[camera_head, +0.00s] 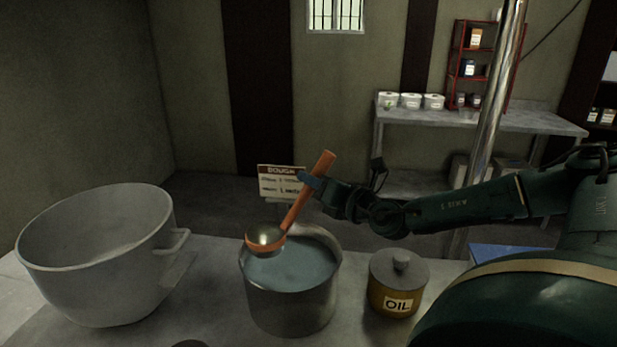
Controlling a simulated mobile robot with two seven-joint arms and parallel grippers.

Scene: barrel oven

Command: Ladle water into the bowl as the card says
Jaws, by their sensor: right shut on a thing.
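My right gripper (318,188) is shut on the orange handle of the ladle (307,192). The ladle is tilted, with its handle up to the right and its round cup at the lower left. The cup appears over the left back part of the metal pot of water (292,309); I cannot tell whether it touches the water or how full it is. The large grey bowl (95,270) stands at the left, and its visible inside looks empty. The card (281,180) stands behind the pot, headed "DOUGH"; its smaller lines are partly hidden and hard to read. My left gripper is out of view.
A lidded yellow pot marked "OIL" (397,284) stands right of the water pot. The bowl's side handle points toward the water pot, with a narrow gap between. A shelf table (480,118) with white containers is at the back.

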